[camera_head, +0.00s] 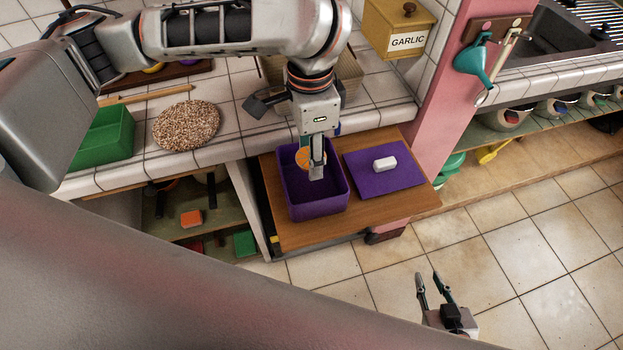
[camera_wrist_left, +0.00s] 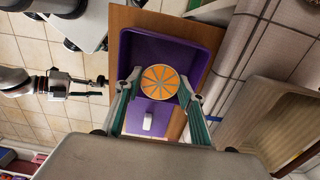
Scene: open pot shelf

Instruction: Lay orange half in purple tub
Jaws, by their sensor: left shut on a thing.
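The purple tub (camera_head: 318,207) stands on a wooden board at the end of the tiled counter; its rim also shows in the left wrist view (camera_wrist_left: 204,52). My left gripper (camera_head: 316,172) points down over the tub's opening and is shut on the orange half (camera_head: 302,158). In the left wrist view the orange half (camera_wrist_left: 160,81) sits between the fingertips, cut face showing, with the tub behind it. Whether it touches the tub floor I cannot tell. My right gripper (camera_head: 433,283) is empty, its fingers apart, above the floor at the lower right.
A purple mat (camera_head: 405,175) with a white block (camera_head: 385,164) lies right of the tub. A green bin (camera_head: 105,136) and a round speckled mat (camera_head: 187,125) are on the counter at left. A garlic box (camera_head: 398,22) stands behind. A pink post (camera_head: 445,95) rises at right.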

